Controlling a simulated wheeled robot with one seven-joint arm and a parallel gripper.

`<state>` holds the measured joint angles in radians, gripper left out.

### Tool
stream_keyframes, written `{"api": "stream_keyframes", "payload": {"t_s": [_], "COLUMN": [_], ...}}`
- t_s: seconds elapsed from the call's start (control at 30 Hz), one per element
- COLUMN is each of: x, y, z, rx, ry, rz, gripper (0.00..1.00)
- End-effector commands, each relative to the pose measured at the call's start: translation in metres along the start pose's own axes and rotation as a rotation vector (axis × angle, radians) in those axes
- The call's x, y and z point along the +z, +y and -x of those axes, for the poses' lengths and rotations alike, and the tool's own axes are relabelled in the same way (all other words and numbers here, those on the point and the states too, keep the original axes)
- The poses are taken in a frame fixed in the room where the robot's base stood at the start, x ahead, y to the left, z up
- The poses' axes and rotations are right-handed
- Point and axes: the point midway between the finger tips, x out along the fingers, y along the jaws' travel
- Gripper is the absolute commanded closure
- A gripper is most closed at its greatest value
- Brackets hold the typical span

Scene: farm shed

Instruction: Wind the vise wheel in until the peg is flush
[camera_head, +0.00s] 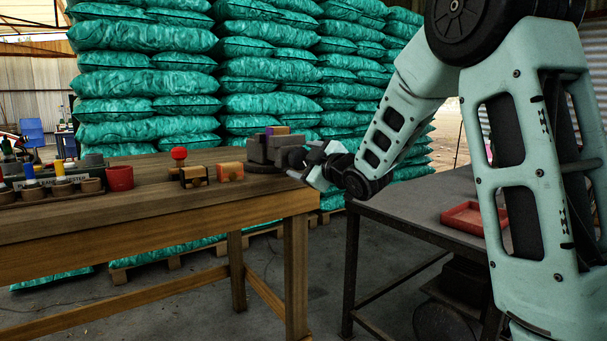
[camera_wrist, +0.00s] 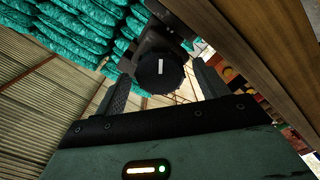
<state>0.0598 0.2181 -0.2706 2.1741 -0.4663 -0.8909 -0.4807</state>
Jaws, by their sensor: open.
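The grey vise (camera_head: 262,150) stands at the right end of the wooden bench. A small purple piece (camera_head: 277,131) shows at its top; I cannot tell whether it is the peg or how far it stands out. My gripper (camera_head: 299,163) is at the vise's right side and covers the wheel in the head view. In the wrist view the dark ridged wheel (camera_wrist: 160,72) faces me, with a white mark pointing nearly straight up. My open fingers (camera_wrist: 160,86) lie on either side of it, with a visible gap at each side.
The wooden bench (camera_head: 170,208) also holds a red-knobbed block (camera_head: 192,174), an orange block (camera_head: 230,172), a red cup (camera_head: 120,178) and a rack of coloured pegs (camera_head: 50,190). A metal table (camera_head: 410,205) with a red tray (camera_head: 465,217) stands right. Stacked teal sacks (camera_head: 150,90) rise behind.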

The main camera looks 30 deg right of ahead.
Motion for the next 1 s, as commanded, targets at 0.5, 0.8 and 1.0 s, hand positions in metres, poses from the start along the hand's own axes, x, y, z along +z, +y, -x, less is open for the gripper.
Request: {"api": "stream_keyframes", "payload": {"t_s": [0.5,0.8,1.0], "x": [0.0031,0.0030,0.0028], "y": [-0.0044,-0.0046,-0.0041], "z": [-0.0012,-0.0018,-0.0021], "rx": [0.003,0.003,0.004], "ry": [0.003,0.002,0.001], "rz": [0.653,0.981,1.193], "gripper": [0.27,0.27,0.27]}}
